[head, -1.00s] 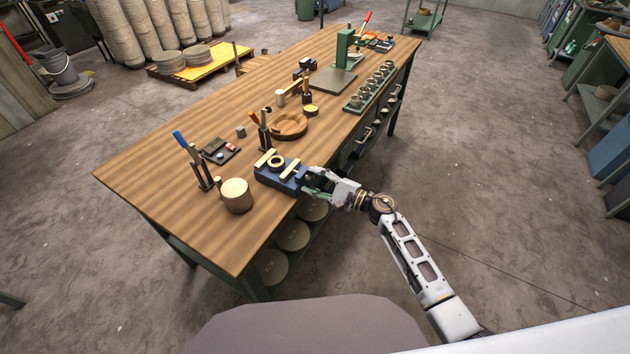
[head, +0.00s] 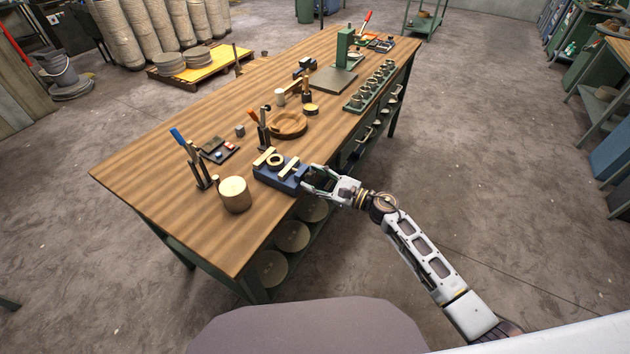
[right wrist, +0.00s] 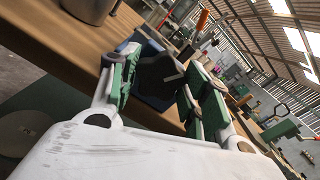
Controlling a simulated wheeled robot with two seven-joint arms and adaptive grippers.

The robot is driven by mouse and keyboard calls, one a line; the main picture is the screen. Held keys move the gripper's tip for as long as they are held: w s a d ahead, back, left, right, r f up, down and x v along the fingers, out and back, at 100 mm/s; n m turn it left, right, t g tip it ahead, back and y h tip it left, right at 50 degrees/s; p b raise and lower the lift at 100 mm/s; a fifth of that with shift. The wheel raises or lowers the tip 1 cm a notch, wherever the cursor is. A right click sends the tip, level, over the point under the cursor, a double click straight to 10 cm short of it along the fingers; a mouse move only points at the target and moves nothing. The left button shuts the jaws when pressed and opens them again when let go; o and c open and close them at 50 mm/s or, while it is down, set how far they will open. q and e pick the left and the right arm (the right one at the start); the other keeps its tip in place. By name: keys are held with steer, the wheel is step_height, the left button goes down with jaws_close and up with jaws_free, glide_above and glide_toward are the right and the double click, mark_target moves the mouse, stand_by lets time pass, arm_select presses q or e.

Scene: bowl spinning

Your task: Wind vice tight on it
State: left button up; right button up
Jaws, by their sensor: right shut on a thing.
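The blue vice (head: 284,181) sits at the near edge of the wooden bench, with pale jaw blocks on top. A round pale ring-shaped piece (head: 275,160) stands between the blocks. I cannot tell how tightly the blocks press on it. My right gripper (head: 312,180) is at the vice's front, off the bench edge, shut on the vice handle, which its fingers mostly hide. In the right wrist view the green-padded fingers (right wrist: 158,82) sit either side of the dark handle, with the blue vice (right wrist: 150,100) behind. My left gripper is out of view.
A pale wooden cylinder (head: 235,195) and a blue-handled tool stand (head: 195,165) are left of the vice. A round wooden dish (head: 288,124) and an orange-handled tool (head: 258,127) stand behind it. The floor right of the bench is clear.

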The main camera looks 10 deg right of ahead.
steer(key=m, duration=0.4)
steer(key=shift+m, duration=0.3)
steer(key=m, duration=0.4)
steer(key=shift+p, duration=0.35)
steer(key=m+p, duration=0.1)
steer(key=m, duration=0.4)
steer(key=shift+m+p, duration=0.35)
steer(key=shift+m, duration=0.05)
steer(key=m+p, duration=0.2)
steer(key=m, duration=0.2)
steer(key=m+p, duration=0.2)
steer(key=m, duration=0.4)
steer(key=m+p, duration=0.2)
steer(key=m, duration=0.3)
steer(key=m+p, duration=0.1)
steer(key=m, duration=0.7)
steer(key=shift+f, duration=0.1)
